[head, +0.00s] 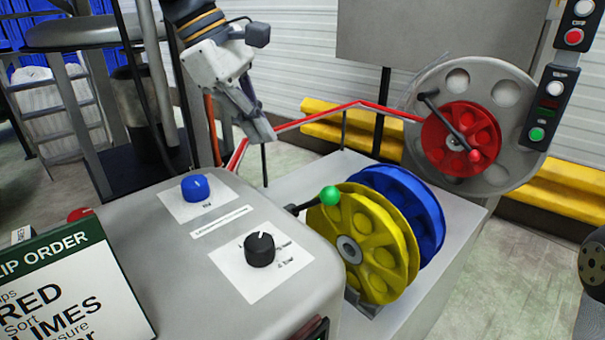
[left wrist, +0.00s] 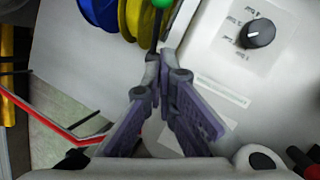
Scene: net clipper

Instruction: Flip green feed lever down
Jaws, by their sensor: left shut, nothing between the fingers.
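The feed lever is a dark rod with a green ball knob (head: 330,195). It sticks out from the side of the grey machine box, beside the yellow spool, with its knob pointing right and slightly up. In the left wrist view the green knob (left wrist: 162,4) shows at the top edge, just beyond my fingertips. My left gripper (head: 262,136) is shut and empty, pointing down above the far side of the box, up and left of the lever and apart from it. In the left wrist view its fingers (left wrist: 166,62) meet and overlap part of the lever rod.
A yellow spool (head: 365,250) and a blue spool (head: 425,205) stand right of the box. A red strip (head: 335,108) runs behind my left gripper to a red reel (head: 440,150). Blue (head: 196,188) and black (head: 260,250) knobs rise from the box top.

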